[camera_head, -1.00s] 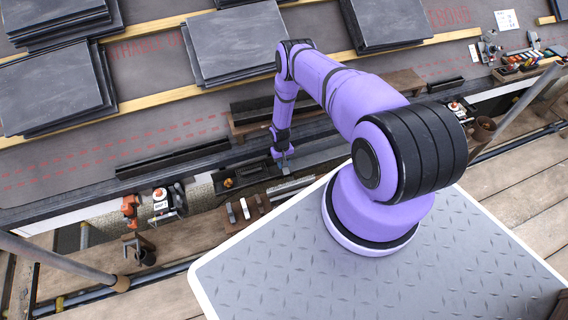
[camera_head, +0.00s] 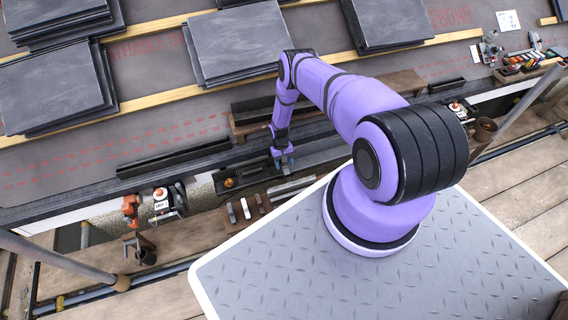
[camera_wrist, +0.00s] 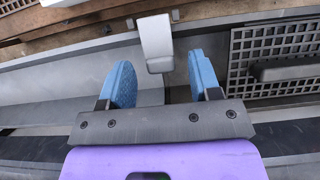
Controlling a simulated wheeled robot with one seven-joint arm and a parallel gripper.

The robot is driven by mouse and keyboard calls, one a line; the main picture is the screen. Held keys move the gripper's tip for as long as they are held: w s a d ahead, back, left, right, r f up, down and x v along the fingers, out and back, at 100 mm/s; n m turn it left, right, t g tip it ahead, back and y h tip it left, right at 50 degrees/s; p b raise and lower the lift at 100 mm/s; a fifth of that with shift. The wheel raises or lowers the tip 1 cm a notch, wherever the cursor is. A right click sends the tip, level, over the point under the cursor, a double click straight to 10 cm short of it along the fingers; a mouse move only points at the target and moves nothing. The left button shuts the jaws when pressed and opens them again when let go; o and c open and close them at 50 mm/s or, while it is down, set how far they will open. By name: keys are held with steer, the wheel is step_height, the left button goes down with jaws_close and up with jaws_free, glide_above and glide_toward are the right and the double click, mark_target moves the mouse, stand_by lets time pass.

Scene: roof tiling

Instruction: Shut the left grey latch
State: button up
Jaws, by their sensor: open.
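A light grey latch (camera_wrist: 156,42) shows in the wrist view as a flat tab running down from a pale rail to a squared lower end. My gripper (camera_wrist: 163,80) is open, with its two blue fingers spread on either side below the latch's lower end. The latch lies ahead of the gap between the fingers, and I see no contact. In the head view my gripper (camera_head: 284,164) is low over the dark gutter edge. I cannot make out the latch there.
A perforated grey panel (camera_wrist: 272,45) with a grey bar lies right of the fingers. Slate stacks (camera_head: 240,42) lie on the roof.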

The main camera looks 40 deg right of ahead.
steer(key=v, duration=1)
steer(key=shift+r, duration=0.4)
steer(key=shift+w+d, duration=0.1)
steer(key=shift+w, duration=0.05)
